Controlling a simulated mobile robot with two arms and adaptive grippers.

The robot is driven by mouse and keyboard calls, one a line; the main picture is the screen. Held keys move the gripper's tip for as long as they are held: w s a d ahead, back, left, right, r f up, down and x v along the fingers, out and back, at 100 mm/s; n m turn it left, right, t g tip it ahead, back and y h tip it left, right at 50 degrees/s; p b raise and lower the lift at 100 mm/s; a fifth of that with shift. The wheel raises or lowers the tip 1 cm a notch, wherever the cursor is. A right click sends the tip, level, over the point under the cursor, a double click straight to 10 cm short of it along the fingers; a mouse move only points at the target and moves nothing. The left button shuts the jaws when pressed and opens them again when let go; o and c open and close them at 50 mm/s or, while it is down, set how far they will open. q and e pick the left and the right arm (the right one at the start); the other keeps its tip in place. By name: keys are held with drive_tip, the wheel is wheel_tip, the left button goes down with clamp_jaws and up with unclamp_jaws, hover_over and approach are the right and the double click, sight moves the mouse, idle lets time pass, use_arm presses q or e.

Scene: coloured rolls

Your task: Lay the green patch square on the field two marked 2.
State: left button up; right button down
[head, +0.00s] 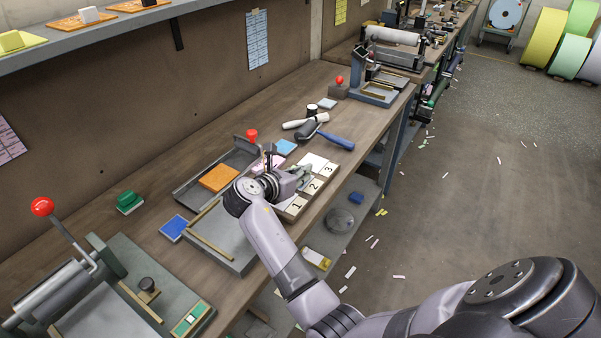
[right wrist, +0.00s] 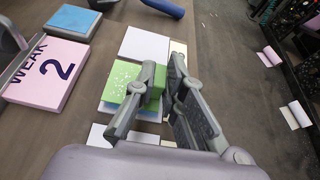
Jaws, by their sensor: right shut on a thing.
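My right gripper (head: 303,178) is over the row of numbered white fields at the bench's front edge. In the right wrist view my right gripper (right wrist: 168,105) is shut on the upright green block of the green patch square (right wrist: 121,80). Its flat green part, with white specks, lies under the fingers over the middle of the row. Field two (head: 313,187) shows its 2 between field one (head: 297,205) and field three (head: 328,170). I cannot tell whether the patch touches the field. My left gripper is not in view.
A pink pad marked WEAK 2 (right wrist: 47,72) and a blue pad (right wrist: 73,19) lie left of the fields. A grey tray (head: 217,240), an orange pad (head: 219,178) and a blue-handled roller (head: 335,141) are close by. The bench's front edge is just right of the fields.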

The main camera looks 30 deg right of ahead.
drive_tip(key=shift+f, duration=0.5)
drive_tip(key=c, duration=1.6)
unclamp_jaws()
drive_tip(key=shift+o, duration=0.4)
drive_tip(key=o, duration=0.4)
drive_tip(key=shift+a, duration=0.1)
drive_tip(key=shift+v, duration=2.95)
